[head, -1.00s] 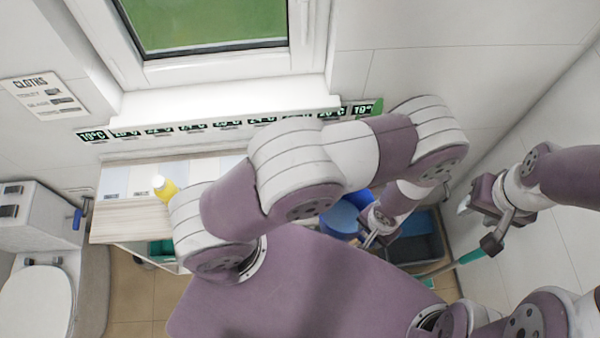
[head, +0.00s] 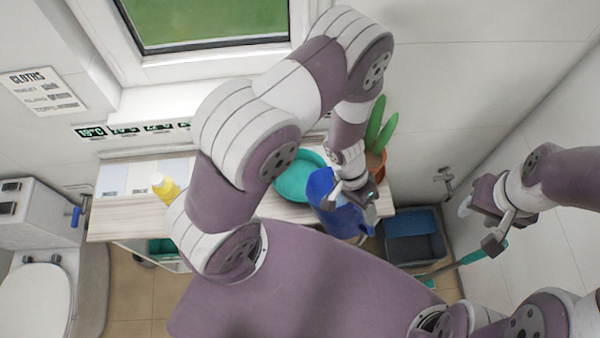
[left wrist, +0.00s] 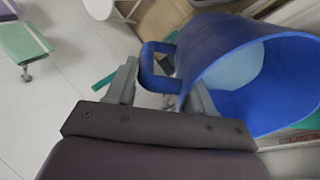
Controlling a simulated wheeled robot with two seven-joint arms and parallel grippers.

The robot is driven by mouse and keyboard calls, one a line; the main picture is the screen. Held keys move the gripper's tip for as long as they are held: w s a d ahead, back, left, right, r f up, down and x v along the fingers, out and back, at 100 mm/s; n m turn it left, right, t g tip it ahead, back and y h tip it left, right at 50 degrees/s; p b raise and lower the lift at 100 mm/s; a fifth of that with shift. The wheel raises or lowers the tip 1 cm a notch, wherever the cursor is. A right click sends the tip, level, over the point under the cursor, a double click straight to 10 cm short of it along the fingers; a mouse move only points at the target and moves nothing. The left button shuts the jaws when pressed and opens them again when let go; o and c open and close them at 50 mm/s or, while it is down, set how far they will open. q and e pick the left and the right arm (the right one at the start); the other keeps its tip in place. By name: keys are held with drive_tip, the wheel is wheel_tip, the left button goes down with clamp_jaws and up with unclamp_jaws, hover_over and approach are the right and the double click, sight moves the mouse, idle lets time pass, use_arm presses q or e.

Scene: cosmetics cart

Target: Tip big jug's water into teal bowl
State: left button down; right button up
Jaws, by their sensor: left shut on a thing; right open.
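The big blue jug (head: 346,219) is in my left gripper (head: 346,192), at the front right of the teal bowl (head: 290,187). The gripper is shut on the jug's handle, and the wrist view shows the handle (left wrist: 148,68) between the fingers (left wrist: 160,88). The jug (left wrist: 215,60) shows its open mouth there, with a pale blue round area inside that may be water or the bottom. Its exact tilt I cannot tell. The bowl stands on the wooden cart top, partly hidden by my left arm. My right gripper (head: 482,222) is open at the right.
A green cactus in an orange pot (head: 377,163) stands close behind the jug on the right. A yellow bottle (head: 164,187) is on the cart top (head: 125,222) at left. A dark blue bin (head: 412,222) stands on the floor, near a teal-ended stick (head: 470,258).

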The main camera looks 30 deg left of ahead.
use_arm(q)
drive_tip(key=w+a+r+g+h, duration=0.2)
drive_tip(key=w+a+r+h, duration=0.1)
drive_tip(key=a+r+h, duration=0.2)
drive_tip(key=a+h, duration=0.1)
drive_tip(key=a, duration=0.1)
drive_tip(key=shift+a+r, duration=0.2)
drive_tip(key=shift+a, duration=0.1)
idle(0.5)
drive_tip(key=shift+w+a+r+g+h, duration=0.35)
drive_tip(key=shift+a+r+g+h, duration=0.2)
drive_tip(key=shift+a, duration=0.2)
idle(1.0)
drive_tip(key=shift+w+a+r+h, duration=0.2)
drive_tip(key=shift+a+h, duration=0.25)
drive_tip(key=shift+a, duration=0.05)
idle(0.4)
drive_tip(key=shift+a+r, duration=0.15)
idle(0.4)
